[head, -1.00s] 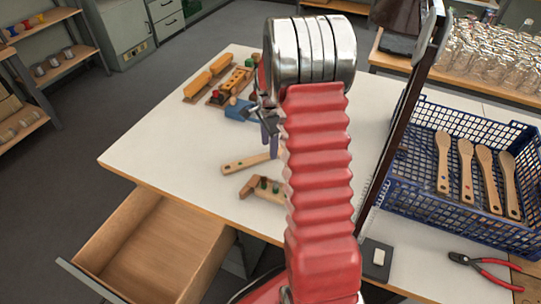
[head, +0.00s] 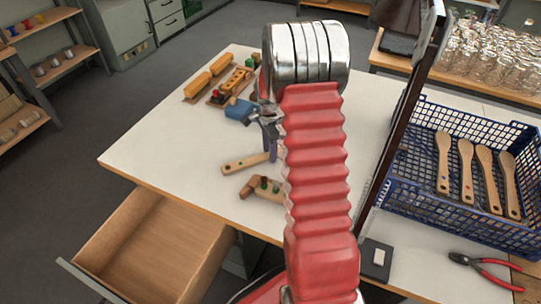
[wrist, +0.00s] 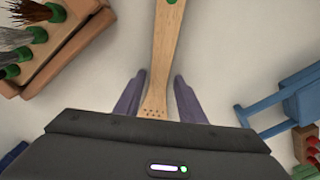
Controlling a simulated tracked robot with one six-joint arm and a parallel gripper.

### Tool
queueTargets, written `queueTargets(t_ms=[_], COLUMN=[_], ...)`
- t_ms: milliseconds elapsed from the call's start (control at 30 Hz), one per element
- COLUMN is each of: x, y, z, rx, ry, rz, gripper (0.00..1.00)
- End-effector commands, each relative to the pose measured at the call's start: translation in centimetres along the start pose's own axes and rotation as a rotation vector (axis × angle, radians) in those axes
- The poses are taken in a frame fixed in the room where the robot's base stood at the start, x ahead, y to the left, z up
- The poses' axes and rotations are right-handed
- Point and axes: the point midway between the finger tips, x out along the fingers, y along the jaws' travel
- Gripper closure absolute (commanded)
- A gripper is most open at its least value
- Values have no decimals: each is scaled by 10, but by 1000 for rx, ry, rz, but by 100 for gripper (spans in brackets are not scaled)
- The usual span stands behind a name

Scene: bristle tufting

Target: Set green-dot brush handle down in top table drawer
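The green-dot brush handle (head: 246,164) lies flat on the white table, a pale wooden stick with a green dot. In the wrist view the handle (wrist: 164,50) runs up between my fingers, its green dot at the top edge and small holes at its near end. My gripper (wrist: 158,77) is open, with a gap on each side of the handle; in the head view it is partly hidden by my arm. The top table drawer (head: 150,250) is pulled out at the lower left, and its visible floor is empty.
A wooden holder (head: 246,191) with tufted brushes lies just in front of the handle. A blue clamp-like object (head: 239,110) and wooden blocks (head: 209,77) stand behind it.

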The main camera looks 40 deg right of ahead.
Motion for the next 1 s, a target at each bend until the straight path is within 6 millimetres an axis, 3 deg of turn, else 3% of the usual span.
queueTargets(t_ms=[500, 767, 1000], x=[0, -2, -26], y=[0, 0, -1], z=[0, 0, 0], rx=[0, 0, 0], ry=[0, 0, 1], rz=[-1, -1, -3], gripper=[100, 100, 100])
